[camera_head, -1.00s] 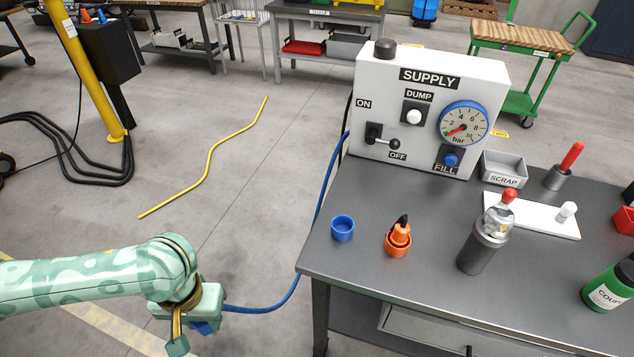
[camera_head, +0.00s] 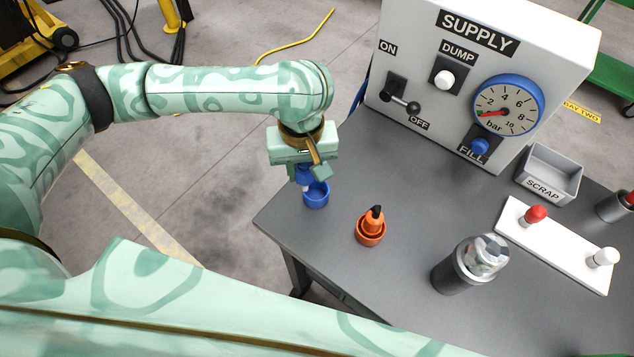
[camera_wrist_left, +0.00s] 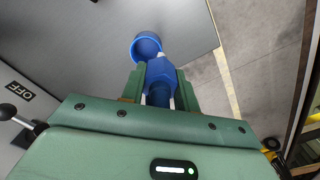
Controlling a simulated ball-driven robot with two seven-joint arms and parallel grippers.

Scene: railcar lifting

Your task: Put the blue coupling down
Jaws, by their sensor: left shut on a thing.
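My left gripper (camera_head: 306,174) is shut on the blue coupling (camera_head: 302,176), above the table's left corner. In the left wrist view the coupling (camera_wrist_left: 160,76) sits between the two green fingers, its pale tip pointing toward the blue cup (camera_wrist_left: 140,50). In the head view the blue cup (camera_head: 318,198) stands on the table, its rim partly behind the coupling. The coupling's tip is at the cup's left edge; I cannot tell whether they touch. My right gripper is not in view.
An orange coupling stands in an orange cup (camera_head: 370,236) to the right on the grey table (camera_head: 400,180).

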